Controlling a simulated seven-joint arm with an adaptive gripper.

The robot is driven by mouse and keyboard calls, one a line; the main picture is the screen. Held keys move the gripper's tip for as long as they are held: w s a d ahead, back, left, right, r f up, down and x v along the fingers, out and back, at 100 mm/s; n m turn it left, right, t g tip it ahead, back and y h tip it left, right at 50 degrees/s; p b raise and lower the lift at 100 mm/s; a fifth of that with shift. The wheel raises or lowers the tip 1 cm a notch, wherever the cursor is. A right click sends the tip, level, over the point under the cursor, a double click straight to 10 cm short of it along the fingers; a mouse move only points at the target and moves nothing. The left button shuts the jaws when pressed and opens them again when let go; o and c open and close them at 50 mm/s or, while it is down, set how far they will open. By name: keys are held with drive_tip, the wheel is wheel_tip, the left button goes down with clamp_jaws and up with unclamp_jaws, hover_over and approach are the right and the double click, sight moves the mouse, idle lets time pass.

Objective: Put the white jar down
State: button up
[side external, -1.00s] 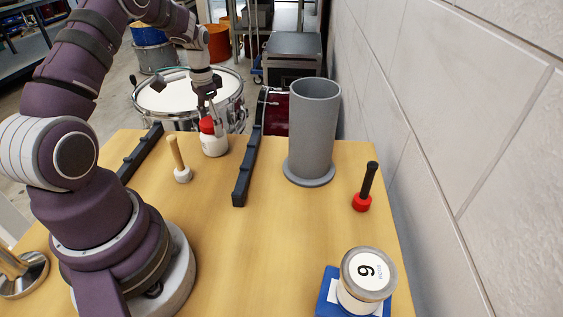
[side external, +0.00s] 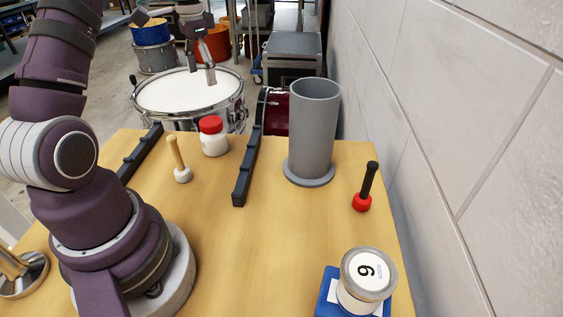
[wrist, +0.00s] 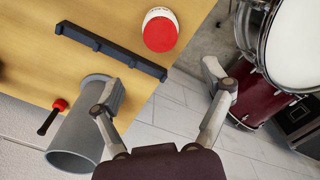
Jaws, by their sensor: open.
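The white jar (side external: 214,142) with a red lid stands upright on the wooden bench near its far edge, between two dark rails. In the wrist view the jar (wrist: 160,32) shows from above, mostly its red lid. My gripper (side external: 203,74) is open and empty, raised well above the jar and apart from it. In the wrist view its two fingers (wrist: 157,92) are spread wide with nothing between them.
Dark rails (side external: 245,170) and (wrist: 110,50) lie near the jar. A mallet (side external: 178,160) stands left of it. A tall grey tube (side external: 313,125) and a red-black mallet (side external: 367,187) stand to the right. A labelled jar (side external: 366,280) sits in front. A snare drum (side external: 188,92) is behind.

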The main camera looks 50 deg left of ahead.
drive_tip(key=d+r+t, duration=0.1)
drive_tip(key=d+r, duration=0.4)
drive_tip(key=d, duration=0.2)
drive_tip(key=s+d+f+t, duration=0.1)
drive_tip(key=s+d+t, duration=0.3)
drive_tip(key=s+d, duration=0.4)
drive_tip(key=d, duration=0.5)
drive_tip(key=shift+s+d+t, duration=0.15)
drive_tip(key=shift+d+t, duration=0.1)
drive_tip(key=shift+t, duration=0.05)
